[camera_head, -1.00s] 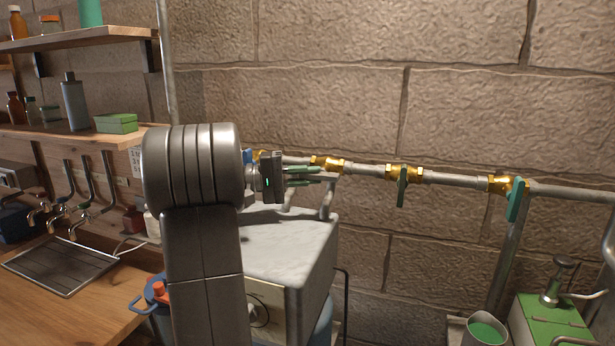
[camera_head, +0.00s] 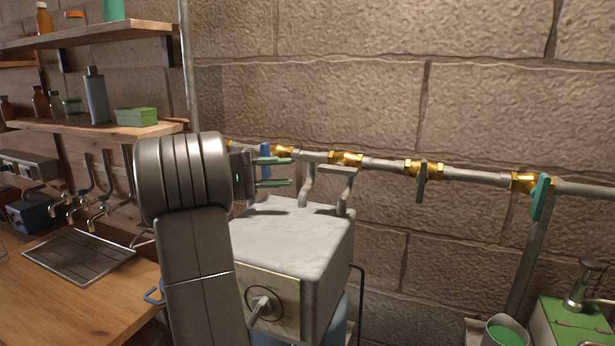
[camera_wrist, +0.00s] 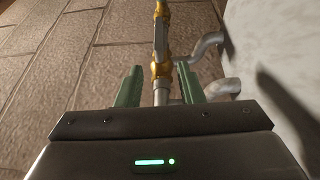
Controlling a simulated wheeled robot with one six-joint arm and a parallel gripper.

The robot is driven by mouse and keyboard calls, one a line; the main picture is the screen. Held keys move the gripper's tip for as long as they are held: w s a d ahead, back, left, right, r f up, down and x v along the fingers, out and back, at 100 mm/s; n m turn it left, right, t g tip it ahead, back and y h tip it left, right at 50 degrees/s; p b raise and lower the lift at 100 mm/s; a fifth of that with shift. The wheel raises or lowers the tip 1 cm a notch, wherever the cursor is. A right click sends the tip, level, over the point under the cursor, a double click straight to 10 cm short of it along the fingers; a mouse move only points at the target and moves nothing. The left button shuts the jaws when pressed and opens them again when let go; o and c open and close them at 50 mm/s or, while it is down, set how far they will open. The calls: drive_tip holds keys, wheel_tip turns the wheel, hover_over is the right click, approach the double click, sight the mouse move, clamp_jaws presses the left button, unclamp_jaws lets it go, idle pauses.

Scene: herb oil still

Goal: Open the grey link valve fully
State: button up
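The valve with the grey handle (camera_head: 336,169) has a brass body (camera_head: 346,158) and sits on the wall pipe above the white-topped box. Its grey lever appears to lie roughly along the pipe. It also shows in the wrist view (camera_wrist: 160,38), ahead of the fingers. My gripper (camera_head: 284,172) is open and empty, with green fingers, to the left of the grey handle and apart from it. In the wrist view, my gripper (camera_wrist: 159,84) has its fingers apart, with a pipe section visible between them.
The same pipe carries a blue handle (camera_head: 265,154) behind my gripper, a dark green handle (camera_head: 421,184) and a teal handle (camera_head: 540,198) to the right. The white-topped box (camera_head: 295,232) stands below, with bent pipes (camera_head: 305,188) rising from it. Shelves (camera_head: 90,126) are at left.

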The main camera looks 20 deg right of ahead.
drive_tip(key=shift+p+v, duration=1.55)
drive_tip(key=shift+v, duration=0.2)
